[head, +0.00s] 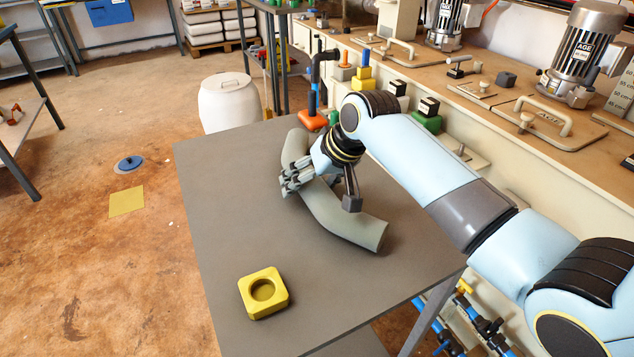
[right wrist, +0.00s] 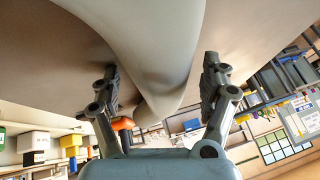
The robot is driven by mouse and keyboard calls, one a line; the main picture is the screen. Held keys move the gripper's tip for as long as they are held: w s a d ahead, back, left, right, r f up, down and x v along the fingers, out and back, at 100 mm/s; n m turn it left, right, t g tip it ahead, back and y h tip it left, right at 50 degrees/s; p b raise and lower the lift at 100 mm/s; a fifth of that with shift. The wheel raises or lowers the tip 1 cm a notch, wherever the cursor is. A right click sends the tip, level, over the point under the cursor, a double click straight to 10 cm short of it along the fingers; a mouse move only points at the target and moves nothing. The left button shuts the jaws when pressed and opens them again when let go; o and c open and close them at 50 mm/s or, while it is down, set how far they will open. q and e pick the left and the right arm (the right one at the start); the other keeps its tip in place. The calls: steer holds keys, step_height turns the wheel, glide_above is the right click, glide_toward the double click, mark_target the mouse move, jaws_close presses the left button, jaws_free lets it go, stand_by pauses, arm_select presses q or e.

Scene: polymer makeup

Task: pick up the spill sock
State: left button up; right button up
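The spill sock (head: 352,226) is a grey-green, bent soft tube lying on the grey table (head: 225,220). My right gripper (head: 293,182) is down at the sock's middle, and its fingers and wrist hide part of it. In the right wrist view the sock (right wrist: 158,45) runs between the two fingers of the right gripper (right wrist: 160,85). The fingers are spread, one on each side, with visible gaps beside the sock, so they do not look closed on it. My left gripper is not in view.
A yellow block with a round hollow (head: 264,293) stands near the table's front. An orange-based stand (head: 313,118) is behind the table's far edge. A white drum (head: 229,103) stands beyond. A machine bench (head: 500,95) runs along the right. The table's left part is clear.

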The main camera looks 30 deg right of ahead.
steer(key=c, duration=1.4)
steer(key=shift+c, duration=0.2)
step_height(320, 180, up, 10)
steer(key=shift+r+p, duration=0.15)
steer(key=shift+p, duration=0.5)
